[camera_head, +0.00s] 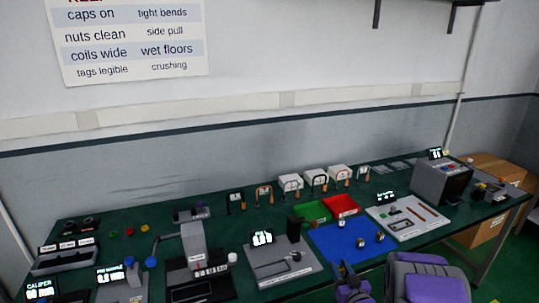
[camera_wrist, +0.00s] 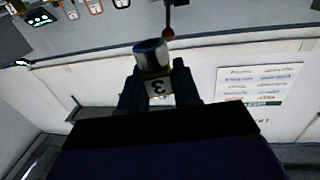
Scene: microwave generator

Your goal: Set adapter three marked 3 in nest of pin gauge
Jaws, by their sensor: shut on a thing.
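In the wrist view, my gripper (camera_wrist: 157,78) is shut on adapter three (camera_wrist: 150,54), a short silvery cylinder with a pale tag marked 3, seen upside down. One dark finger stands on each side of it. In the head view, a grey device (camera_head: 122,285) at the front left has a lit display that seems to read PIN GAUGE. Its nest is too small to make out. My purple arm shows at the bottom right of the head view, well to the right of that device; the adapter cannot be made out there.
The green bench holds a caliper display (camera_head: 40,289), a grey-and-black press-like device (camera_head: 195,250), a blue mat (camera_head: 340,246), and green (camera_head: 311,211) and red (camera_head: 341,204) trays. A grey box-shaped machine (camera_head: 440,183) stands at right. In the wrist view, a thin dark rod (camera_wrist: 168,18) appears near the adapter.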

